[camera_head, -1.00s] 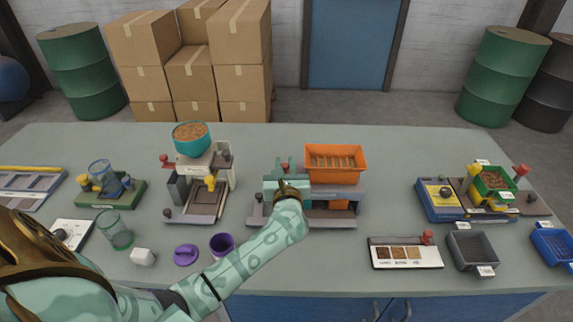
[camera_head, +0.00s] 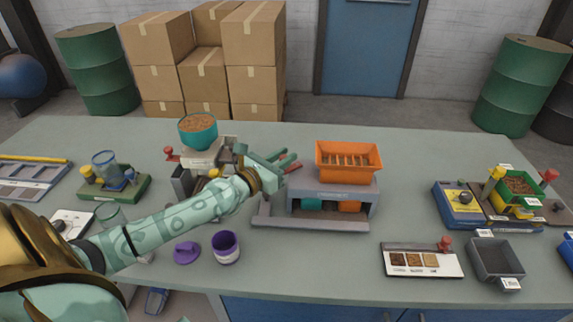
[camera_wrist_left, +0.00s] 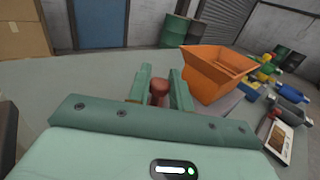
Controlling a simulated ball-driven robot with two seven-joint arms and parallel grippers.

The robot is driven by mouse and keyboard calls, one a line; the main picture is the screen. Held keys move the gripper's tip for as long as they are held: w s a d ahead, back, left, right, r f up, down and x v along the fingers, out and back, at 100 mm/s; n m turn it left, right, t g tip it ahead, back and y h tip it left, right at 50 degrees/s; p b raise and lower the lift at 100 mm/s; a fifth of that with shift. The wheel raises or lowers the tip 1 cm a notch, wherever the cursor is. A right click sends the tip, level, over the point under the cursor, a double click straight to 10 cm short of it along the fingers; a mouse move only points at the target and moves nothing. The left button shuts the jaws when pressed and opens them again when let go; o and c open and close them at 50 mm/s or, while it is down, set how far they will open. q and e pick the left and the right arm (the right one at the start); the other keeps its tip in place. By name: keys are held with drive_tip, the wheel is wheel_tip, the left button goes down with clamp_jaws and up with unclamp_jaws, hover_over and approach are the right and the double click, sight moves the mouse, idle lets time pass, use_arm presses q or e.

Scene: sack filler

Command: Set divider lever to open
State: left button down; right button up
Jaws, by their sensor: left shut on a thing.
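The divider is a grey machine (camera_head: 332,190) with an orange slatted hopper (camera_head: 349,162) on top. A teal bin (camera_head: 311,204) and an orange bin (camera_head: 349,206) sit under it. My left gripper (camera_head: 287,163) is at the machine's left side, its fingers pointing right. In the left wrist view, the fingers (camera_wrist_left: 160,78) are shut on a red-brown lever knob (camera_wrist_left: 158,91). The orange hopper (camera_wrist_left: 213,72) stands just to the right of the fingers there. The lever's lower part is hidden. My right gripper is in neither view.
A filler with a teal bowl (camera_head: 198,130) stands to the left, partly behind my left arm. A purple cup (camera_head: 226,247) and purple lid (camera_head: 186,252) lie in front. A sample board (camera_head: 421,261) and grey bin (camera_head: 495,259) are at the right front. The table between divider and blue-yellow station (camera_head: 460,205) is clear.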

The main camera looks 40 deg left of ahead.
use_arm(q)
drive_tip(key=shift+a+m+h, duration=0.1)
drive_tip(key=shift+m+h, duration=0.2)
drive_tip(key=shift+h, duration=0.2)
drive_tip(key=c, duration=1.3)
unclamp_jaws()
drive_tip(key=shift+w, duration=0.1)
drive_tip(key=s+b, duration=0.1)
drive_tip(key=s, duration=0.4)
drive_tip(key=s+a+b, duration=0.1)
drive_tip(key=s, duration=0.4)
drive_tip(key=s+a+b, duration=0.1)
drive_tip(key=s, duration=0.5)
drive_tip(key=shift+s+a+b, duration=0.1)
drive_tip(key=shift+a+b, duration=0.15)
drive_tip(key=shift+b, duration=0.1)
